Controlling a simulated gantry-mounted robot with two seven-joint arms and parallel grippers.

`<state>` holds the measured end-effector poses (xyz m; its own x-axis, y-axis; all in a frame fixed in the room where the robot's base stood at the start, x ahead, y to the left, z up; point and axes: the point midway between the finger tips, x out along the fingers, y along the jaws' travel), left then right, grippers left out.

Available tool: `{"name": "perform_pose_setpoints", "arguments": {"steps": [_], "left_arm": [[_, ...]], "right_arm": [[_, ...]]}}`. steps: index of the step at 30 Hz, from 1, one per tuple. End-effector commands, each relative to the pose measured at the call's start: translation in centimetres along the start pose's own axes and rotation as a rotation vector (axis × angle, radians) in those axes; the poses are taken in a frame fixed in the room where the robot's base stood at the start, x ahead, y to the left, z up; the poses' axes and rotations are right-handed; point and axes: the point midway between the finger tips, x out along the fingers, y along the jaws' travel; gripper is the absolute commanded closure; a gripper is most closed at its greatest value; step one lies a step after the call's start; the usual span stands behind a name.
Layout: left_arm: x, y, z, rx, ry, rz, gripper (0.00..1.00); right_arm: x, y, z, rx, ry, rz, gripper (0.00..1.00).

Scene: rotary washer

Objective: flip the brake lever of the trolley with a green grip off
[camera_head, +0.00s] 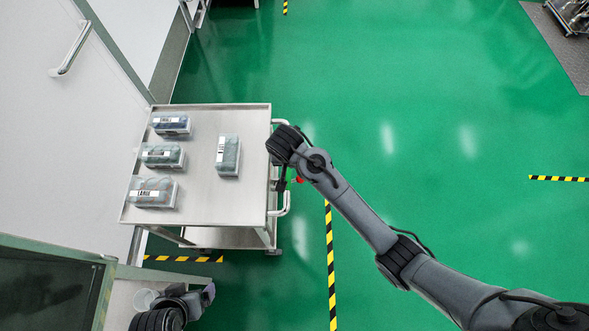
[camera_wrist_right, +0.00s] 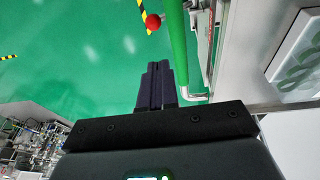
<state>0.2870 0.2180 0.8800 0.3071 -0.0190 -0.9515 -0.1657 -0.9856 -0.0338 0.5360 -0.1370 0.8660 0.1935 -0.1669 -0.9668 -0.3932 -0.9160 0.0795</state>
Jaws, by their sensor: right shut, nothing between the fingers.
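The trolley (camera_head: 245,185) stands at the left in the head view, its handle (camera_head: 285,205) on its right side. In the right wrist view the handle has a green grip (camera_wrist_right: 178,55). The brake lever's red knob (camera_wrist_right: 153,22) shows left of the grip; it also shows in the head view (camera_head: 297,180), just right of the handle. My right gripper (camera_wrist_right: 155,66) is shut and empty beside the green grip, its fingertips a little short of the knob. In the head view my right wrist partly hides the handle. My left gripper (camera_head: 208,293) is low at the left, its jaws unclear.
A white wall with a door handle (camera_head: 70,55) is at the left. Yellow-black floor tape (camera_head: 331,260) runs near the trolley. The green floor to the right is clear.

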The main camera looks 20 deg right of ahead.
Motion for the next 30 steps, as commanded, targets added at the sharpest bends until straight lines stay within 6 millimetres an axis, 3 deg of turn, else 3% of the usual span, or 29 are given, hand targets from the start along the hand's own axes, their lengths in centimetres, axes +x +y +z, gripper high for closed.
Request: {"name": "perform_pose_setpoints", "arguments": {"steps": [17, 23, 30], "left_arm": [[0.1, 0.0, 0.0, 0.000, -0.001, 0.000, 0.05], [0.7, 0.0, 0.2, 0.000, -0.001, 0.000, 0.05], [1.9, 0.1, 0.6, 0.000, -0.001, 0.000, 0.05]], "right_arm": [[0.5, -0.1, -0.2, 0.004, 0.000, 0.003, 1.00], [3.0, 0.0, -0.1, 0.004, -0.001, 0.005, 1.00], [7.5, 0.0, -0.1, 0.004, -0.001, 0.006, 1.00]]}}
